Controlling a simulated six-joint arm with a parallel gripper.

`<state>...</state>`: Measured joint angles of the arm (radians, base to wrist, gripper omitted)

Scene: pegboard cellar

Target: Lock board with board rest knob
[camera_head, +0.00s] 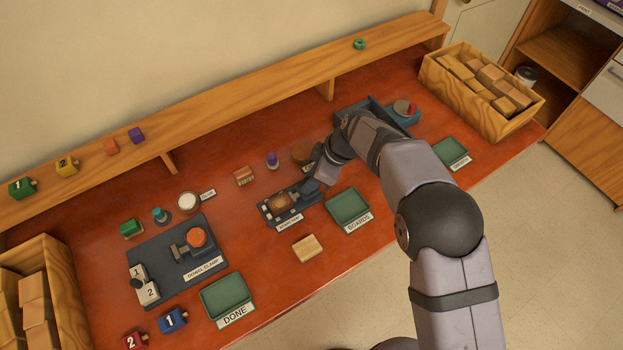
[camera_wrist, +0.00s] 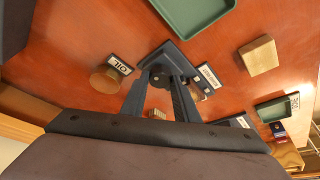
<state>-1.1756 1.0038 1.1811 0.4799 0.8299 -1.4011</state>
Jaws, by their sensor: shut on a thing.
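The board rest (camera_head: 268,213) is a dark fixture with a white label at the middle of the red bench. A brown board (camera_head: 281,201) lies in it, seen in the head view. My gripper (camera_head: 311,184) is at the right end of the rest. In the wrist view my gripper (camera_wrist: 160,97) has its two fingers closed around the dark round board rest knob (camera_wrist: 160,79). The rest also shows there, mostly behind the fingers. The knob is hidden by my arm in the head view, and its turn angle cannot be told.
A green BOARDS tray (camera_head: 348,207) and a loose pale wood block (camera_head: 307,248) lie close in front of the rest. The dowel clamp (camera_head: 160,272) and DONE tray (camera_head: 226,297) are to the left. A purple-topped item (camera_head: 272,160) stands behind the rest.

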